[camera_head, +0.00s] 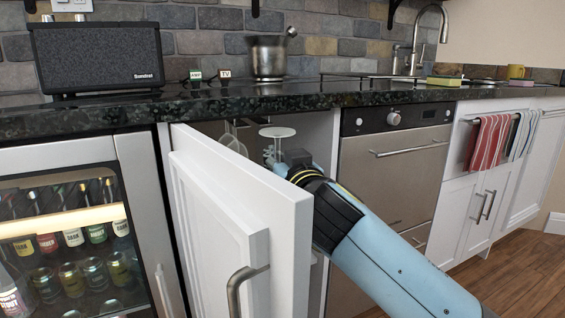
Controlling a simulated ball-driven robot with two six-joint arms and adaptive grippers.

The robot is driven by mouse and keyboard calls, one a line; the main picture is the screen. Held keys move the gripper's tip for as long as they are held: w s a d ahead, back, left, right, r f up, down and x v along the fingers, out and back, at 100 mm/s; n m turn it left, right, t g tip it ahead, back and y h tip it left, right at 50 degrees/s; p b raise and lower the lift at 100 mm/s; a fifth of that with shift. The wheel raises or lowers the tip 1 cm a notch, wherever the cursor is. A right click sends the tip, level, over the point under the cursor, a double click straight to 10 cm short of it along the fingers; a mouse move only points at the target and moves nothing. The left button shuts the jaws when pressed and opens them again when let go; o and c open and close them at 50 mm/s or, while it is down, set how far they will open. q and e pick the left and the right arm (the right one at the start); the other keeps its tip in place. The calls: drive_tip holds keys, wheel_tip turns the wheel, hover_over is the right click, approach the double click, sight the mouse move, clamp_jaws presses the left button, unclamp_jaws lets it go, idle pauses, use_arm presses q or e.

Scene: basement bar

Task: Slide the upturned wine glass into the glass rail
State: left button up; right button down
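The upturned wine glass shows its pale round foot (278,132) and a short piece of stem in the open cabinet under the counter. Its bowl is hidden behind the cabinet door and my gripper. My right gripper (273,157) reaches into the cabinet from the right, with its fingers at the stem just below the foot. It appears closed on the stem, though the door's top edge hides part of the fingers. Other clear glasses (232,141) hang to the left of the foot, high in the cabinet. The glass rail itself cannot be made out under the counter edge. My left gripper is out of view.
The white cabinet door (235,220) stands open toward me, left of my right arm. The granite counter edge (290,100) runs close above the glass. A dishwasher (395,170) is on the right and a drinks fridge (75,240) on the left.

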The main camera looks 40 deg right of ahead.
drive_tip(key=shift+x, duration=1.05)
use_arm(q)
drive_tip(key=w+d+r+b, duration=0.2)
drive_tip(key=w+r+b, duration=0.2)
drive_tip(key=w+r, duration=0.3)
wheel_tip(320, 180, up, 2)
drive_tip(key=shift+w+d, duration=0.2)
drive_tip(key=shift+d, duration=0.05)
use_arm(e)
drive_tip(key=a+x, duration=0.2)
drive_tip(key=x, duration=1.5)
drive_tip(key=shift+w, duration=0.7)
drive_tip(key=shift+d+r, duration=0.15)
drive_tip(key=shift+r, duration=0.1)
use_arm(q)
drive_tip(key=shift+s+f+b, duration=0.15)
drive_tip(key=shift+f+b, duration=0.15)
use_arm(e)
drive_tip(key=shift+f, duration=0.35)
